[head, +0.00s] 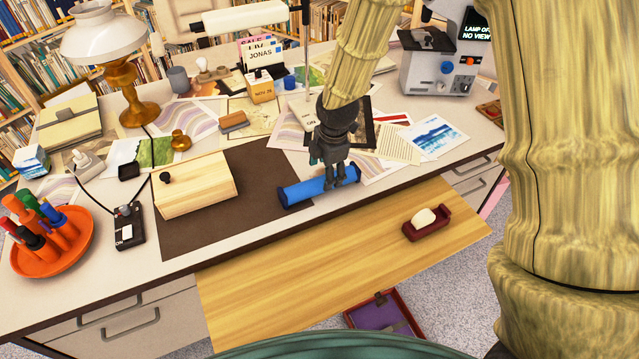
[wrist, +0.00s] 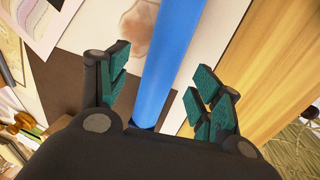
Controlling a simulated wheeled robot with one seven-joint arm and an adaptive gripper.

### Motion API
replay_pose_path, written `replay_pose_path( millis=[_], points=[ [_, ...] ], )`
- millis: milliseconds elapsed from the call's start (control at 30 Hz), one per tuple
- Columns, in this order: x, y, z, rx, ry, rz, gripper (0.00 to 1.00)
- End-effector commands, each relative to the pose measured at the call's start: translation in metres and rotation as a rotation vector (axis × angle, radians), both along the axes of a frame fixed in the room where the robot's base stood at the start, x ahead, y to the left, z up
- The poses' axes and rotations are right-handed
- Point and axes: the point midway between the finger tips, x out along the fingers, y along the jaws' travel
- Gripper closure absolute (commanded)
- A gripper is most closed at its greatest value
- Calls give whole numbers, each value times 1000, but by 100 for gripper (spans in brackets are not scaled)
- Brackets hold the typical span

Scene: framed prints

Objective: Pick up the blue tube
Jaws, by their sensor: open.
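The blue tube (head: 318,188) lies on the desk at the right edge of the dark brown mat (head: 270,165), near the desk's front edge. In the wrist view the blue tube (wrist: 168,60) runs between my two open fingers, with a gap on each side. My gripper (head: 333,180) is open, pointing down over the tube. In the wrist view my gripper (wrist: 160,88) shows green finger pads, neither visibly touching the tube.
A wooden box (head: 195,187) sits left of the tube on the mat. Papers (head: 437,137) lie to the right. A lamp (head: 125,85) and an orange tray (head: 75,262) stand left.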

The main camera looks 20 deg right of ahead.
Motion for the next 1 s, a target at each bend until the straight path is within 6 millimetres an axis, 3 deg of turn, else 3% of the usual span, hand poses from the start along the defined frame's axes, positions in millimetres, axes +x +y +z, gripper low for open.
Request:
replay_pose_path(
  millis=[500,867,1000],
  points=[
    [9,2,-44,0,1,1,35],
    [11,2,-50,0,0,2,35],
    [11,2,-50,0,0,1,57]
  ],
)
